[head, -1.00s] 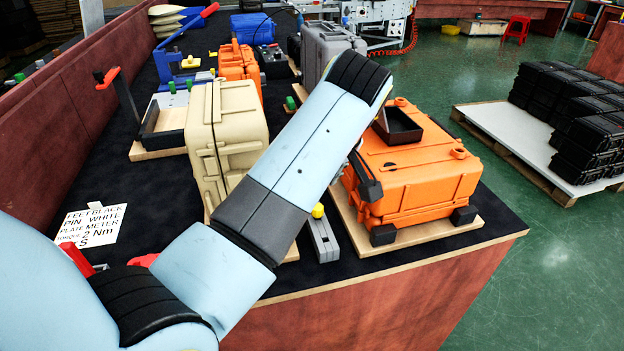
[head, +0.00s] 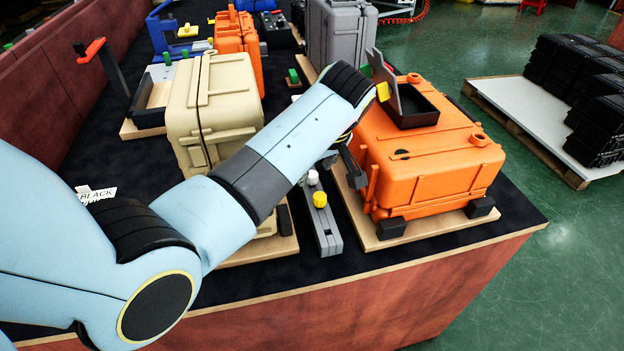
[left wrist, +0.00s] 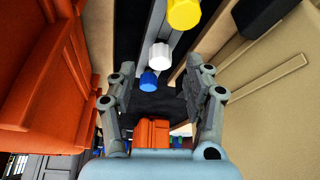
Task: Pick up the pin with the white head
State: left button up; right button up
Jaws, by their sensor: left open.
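The pin with the white head (head: 313,178) stands in a narrow grey holder (head: 328,238) on the dark table, just behind a yellow-headed pin (head: 320,200). In the left wrist view the white head (left wrist: 159,56) lies between the yellow head (left wrist: 184,13) and a blue-headed pin (left wrist: 149,82). My left gripper (left wrist: 160,75) is open and empty, with its fingers on either side of the row of pins; the white head appears between the fingertips, apart from both. In the head view my left gripper (head: 338,160) is partly hidden by its arm. My right gripper is not in view.
An orange case (head: 430,165) on a wooden board stands close right of the holder, with a black open box (head: 415,108) on top. A beige case (head: 215,105) stands close left. The gap between them is narrow. The table's front edge is near.

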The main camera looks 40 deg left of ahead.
pick_arm(q)
jog(key=shift+x, duration=1.1)
grip_shut()
jog(key=shift+r, duration=0.25)
notch_tip(320, 180, up, 9)
notch_tip(320, 180, up, 4)
jog(key=p, duration=0.6)
send_over(313, 174)
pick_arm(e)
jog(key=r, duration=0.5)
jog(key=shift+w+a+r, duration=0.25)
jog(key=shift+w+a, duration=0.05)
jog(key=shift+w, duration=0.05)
pick_arm(q)
jog(key=shift+s, duration=0.15)
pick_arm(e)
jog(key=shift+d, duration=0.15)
